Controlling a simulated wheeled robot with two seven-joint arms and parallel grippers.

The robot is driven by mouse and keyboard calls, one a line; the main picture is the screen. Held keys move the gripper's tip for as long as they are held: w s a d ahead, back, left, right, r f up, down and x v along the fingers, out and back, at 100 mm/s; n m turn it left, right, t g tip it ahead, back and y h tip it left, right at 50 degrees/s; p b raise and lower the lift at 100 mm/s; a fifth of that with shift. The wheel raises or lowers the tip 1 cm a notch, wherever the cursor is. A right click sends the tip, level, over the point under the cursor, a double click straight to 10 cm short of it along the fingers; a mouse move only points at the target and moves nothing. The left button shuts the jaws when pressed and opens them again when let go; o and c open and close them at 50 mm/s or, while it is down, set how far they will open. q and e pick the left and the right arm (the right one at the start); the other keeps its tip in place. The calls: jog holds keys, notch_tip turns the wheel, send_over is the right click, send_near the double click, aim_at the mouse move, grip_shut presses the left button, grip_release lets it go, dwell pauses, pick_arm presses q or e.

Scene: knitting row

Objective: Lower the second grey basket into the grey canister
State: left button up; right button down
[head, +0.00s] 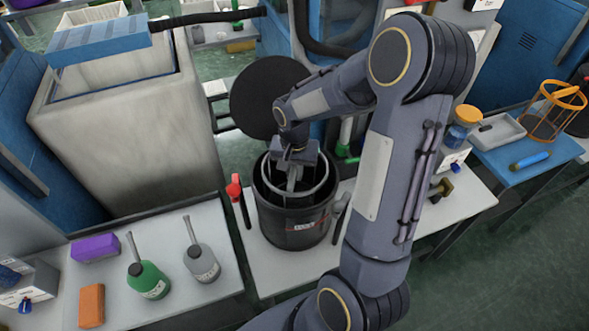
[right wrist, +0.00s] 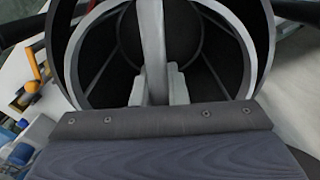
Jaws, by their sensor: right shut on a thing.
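The canister (head: 290,234), dark grey to black with a label, stands open on a white bench in the middle of the head view. My right gripper (head: 294,172) is above its mouth, pointing down, shut on the upright handle of the grey basket (head: 325,182). In the right wrist view my right gripper (right wrist: 156,88) closes on the pale grey handle bar, and the basket's ring (right wrist: 78,62) sits inside the wider dark canister rim (right wrist: 57,45). The ring looks near rim level; the basket's lower part is hidden. My left gripper is out of view.
A round black disc (head: 268,98) stands behind the canister. A red-handled tool (head: 235,188) is close at its left. Green (head: 148,280) and grey (head: 201,263) flasks stand on the left bench. An orange basket (head: 553,112) is on the blue table at right.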

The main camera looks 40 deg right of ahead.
jog(key=shift+f+b, duration=1.85)
jog(key=shift+f, duration=0.7)
jog(key=c, duration=0.7)
grip_release()
jog(key=shift+c, duration=0.2)
jog(key=shift+r, duration=0.15)
notch_tip(320, 180, up, 9)
jog(key=p, duration=0.7)
